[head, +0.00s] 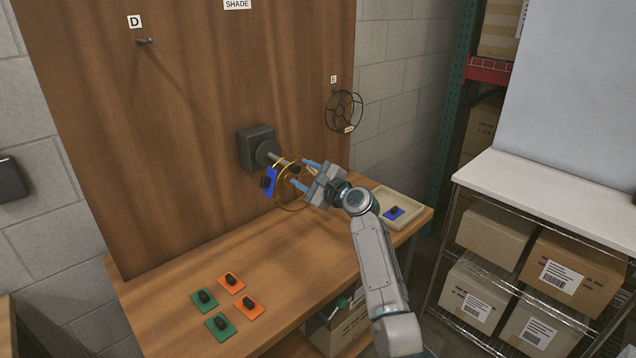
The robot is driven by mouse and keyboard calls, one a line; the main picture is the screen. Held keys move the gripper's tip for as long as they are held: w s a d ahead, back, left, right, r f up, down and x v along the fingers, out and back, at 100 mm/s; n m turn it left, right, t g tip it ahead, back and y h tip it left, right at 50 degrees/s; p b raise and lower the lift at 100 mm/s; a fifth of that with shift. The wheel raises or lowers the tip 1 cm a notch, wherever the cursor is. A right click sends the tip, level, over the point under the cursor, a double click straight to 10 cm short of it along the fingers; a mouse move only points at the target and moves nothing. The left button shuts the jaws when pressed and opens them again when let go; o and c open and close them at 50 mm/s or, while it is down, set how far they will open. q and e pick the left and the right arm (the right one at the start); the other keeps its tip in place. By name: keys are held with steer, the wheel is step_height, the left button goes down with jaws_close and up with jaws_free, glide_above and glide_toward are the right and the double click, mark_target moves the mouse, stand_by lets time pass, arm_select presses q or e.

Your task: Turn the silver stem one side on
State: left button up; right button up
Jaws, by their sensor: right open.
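The silver stem (277,159) sticks out from a dark grey box mount (256,148) fixed to the upright wooden board. A thin gold ring (279,168) and a blue plate with a black knob (270,183) are at the stem. I cannot tell just how they are joined to it. My right gripper (304,174) is open, its blue-tipped fingers spread on the right side of the stem's outer end. Part of the stem's end is hidden or too small to make out, and I cannot tell whether the fingers touch anything. My left gripper is not in view.
Orange plates (231,283) and green plates (221,326) with black knobs lie at the bench's front left. A cream tray (411,203) with a blue plate (394,213) sits at the right end. A black wire frame (344,111) and a peg (144,41) are on the board. The bench's middle is clear.

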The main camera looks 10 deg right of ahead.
steer(key=b+v, duration=0.1)
steer(key=v, duration=0.9)
steer(key=shift+b, duration=0.3)
